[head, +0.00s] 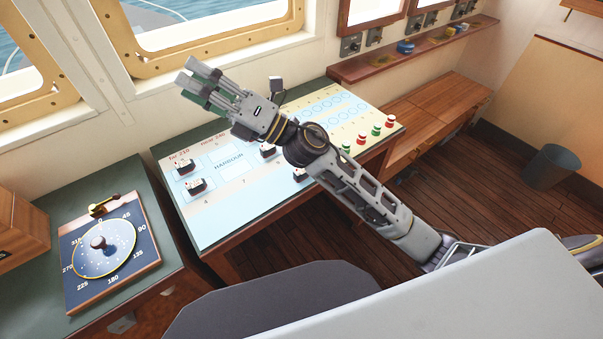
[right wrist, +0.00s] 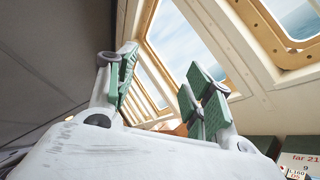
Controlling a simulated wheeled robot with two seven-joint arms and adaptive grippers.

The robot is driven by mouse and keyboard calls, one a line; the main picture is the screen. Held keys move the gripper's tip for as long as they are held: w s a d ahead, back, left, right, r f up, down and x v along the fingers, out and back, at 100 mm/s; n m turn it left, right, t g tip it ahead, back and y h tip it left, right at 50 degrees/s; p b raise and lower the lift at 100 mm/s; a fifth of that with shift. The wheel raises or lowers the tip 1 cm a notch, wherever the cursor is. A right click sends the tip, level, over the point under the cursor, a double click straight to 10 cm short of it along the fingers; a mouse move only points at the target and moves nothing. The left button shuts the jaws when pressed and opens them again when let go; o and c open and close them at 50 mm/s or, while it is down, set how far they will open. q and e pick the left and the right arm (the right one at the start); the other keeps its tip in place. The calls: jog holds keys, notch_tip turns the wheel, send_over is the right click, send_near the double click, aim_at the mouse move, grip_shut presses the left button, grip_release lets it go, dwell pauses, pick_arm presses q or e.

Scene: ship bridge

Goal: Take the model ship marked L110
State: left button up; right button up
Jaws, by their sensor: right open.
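Several small dark-and-white model ships stand on a pale blue harbour board (head: 225,206). One ship (head: 183,168) is at its upper left, a second ship (head: 195,187) just below it, a third ship (head: 267,150) beside my right wrist, and a fourth ship (head: 299,175) partly hidden by my right forearm. Their markings are too small to read in the head view, so I cannot tell which is L110. My right gripper (head: 196,84) is open and empty, raised above the board's far edge near the window. Its spread fingers also show in the right wrist view (right wrist: 158,95). My left gripper is out of view.
A compass-like dial panel (head: 97,246) with a knob lies on the left console. Red and green pieces (head: 376,130) stand on the yellow sheet at right. A bin (head: 552,167) stands on the floor. Window frames (head: 190,45) rise close behind my right gripper.

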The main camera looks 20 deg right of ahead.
jog(key=s+a+f+n+g, duration=0.2)
jog(key=s+a+n+g, duration=0.15)
jog(key=n+g, duration=0.4)
jog(key=n+g+h, duration=0.4)
jog(key=n+h, duration=1)
jog(key=h, duration=0.8)
send_over(295, 172)
notch_tip(295, 172, down, 18)
jog(key=shift+t, duration=0.25)
jog(key=shift+f+p, duration=0.55)
jog(key=shift+f, duration=3.7)
